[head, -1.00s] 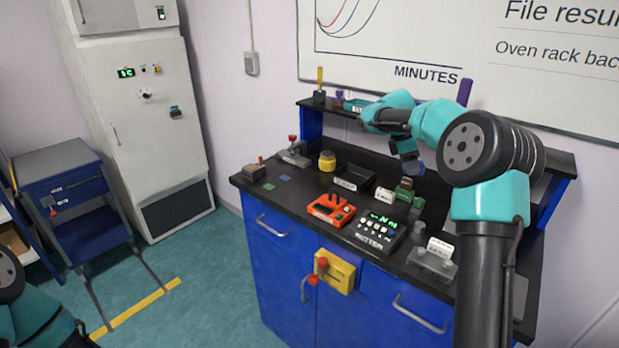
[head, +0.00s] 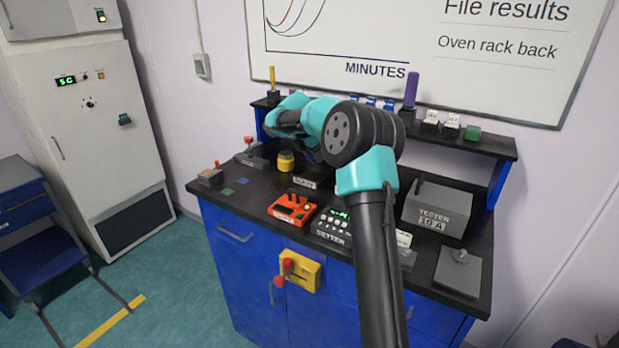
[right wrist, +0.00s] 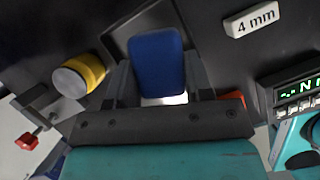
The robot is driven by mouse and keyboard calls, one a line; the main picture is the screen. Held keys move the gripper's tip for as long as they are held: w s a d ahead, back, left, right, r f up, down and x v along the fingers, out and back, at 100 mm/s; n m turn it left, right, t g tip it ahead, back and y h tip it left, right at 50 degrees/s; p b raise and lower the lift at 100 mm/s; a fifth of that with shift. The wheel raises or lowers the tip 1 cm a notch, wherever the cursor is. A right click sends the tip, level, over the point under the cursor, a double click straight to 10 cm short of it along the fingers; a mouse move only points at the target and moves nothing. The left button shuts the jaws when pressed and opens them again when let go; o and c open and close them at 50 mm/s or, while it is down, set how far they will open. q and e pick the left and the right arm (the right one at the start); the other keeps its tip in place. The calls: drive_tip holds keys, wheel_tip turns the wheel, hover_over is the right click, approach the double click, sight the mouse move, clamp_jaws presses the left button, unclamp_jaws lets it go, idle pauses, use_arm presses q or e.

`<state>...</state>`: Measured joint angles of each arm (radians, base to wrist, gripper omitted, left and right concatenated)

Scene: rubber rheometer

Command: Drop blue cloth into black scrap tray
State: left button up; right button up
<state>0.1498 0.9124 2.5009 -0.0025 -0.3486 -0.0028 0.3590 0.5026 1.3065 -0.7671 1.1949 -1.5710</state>
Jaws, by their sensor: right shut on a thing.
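The blue cloth (right wrist: 157,62) is a small, rounded blue pad in the right wrist view. My right gripper (right wrist: 160,82) is shut on it, with one finger on each side. In the head view my right arm reaches over the bench, and its gripper is mostly hidden behind the arm, so the cloth cannot be made out there. The black scrap tray (head: 304,183) stands on the bench below the gripper, its pale label showing and much of it hidden. In the right wrist view a dark tray edge shows behind the cloth. My left gripper is out of view.
An orange device (head: 292,208) and a setter box (head: 332,225) are in front. A grey tester (head: 437,208) stands right. A shelf runs behind.

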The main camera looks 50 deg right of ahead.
drive_tip(key=shift+f, duration=0.1)
drive_tip(key=shift+f, duration=2.9)
drive_tip(key=o, duration=1)
drive_tip(key=shift+c, duration=0.2)
drive_tip(key=shift+r, duration=0.1)
drive_tip(key=v, duration=1.7)
drive_tip(key=shift+w+r, duration=0.1)
drive_tip(key=shift+r, duration=0.05)
